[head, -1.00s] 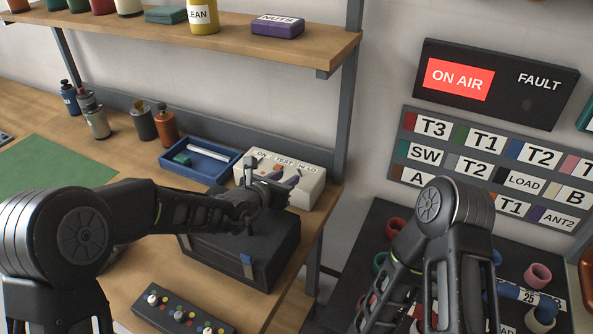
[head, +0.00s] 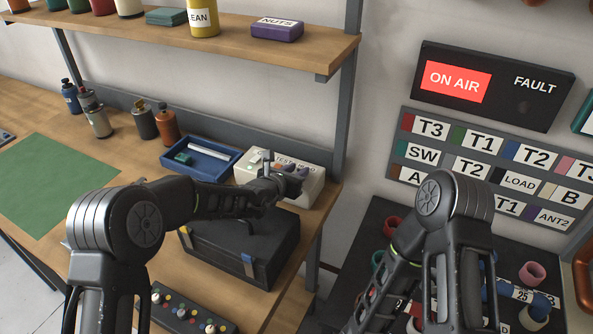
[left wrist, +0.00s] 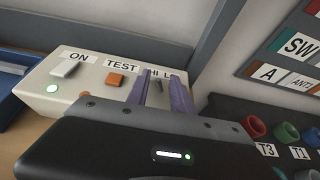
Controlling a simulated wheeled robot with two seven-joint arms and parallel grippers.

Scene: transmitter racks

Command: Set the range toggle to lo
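The cream test box (head: 309,190) stands at the back right of the bench; it also shows in the left wrist view (left wrist: 62,107). Its top is labelled ON, TEST and HI LO, the last partly covered by my finger. The range toggle (left wrist: 158,86) is a small dark lever below the HI LO label. My left gripper (left wrist: 162,88) has its two purple fingers apart, one on each side of the toggle; I cannot tell whether either touches it. Which way the toggle leans is unclear. In the head view my left gripper (head: 288,180) is over the box's right part. My right gripper is out of view.
A white rocker (left wrist: 65,69), an orange button (left wrist: 115,79) and a lit green lamp (left wrist: 52,89) share the box top. A blue tray (head: 197,172) stands left of the box, and a black case (head: 245,253) lies in front, below my left forearm.

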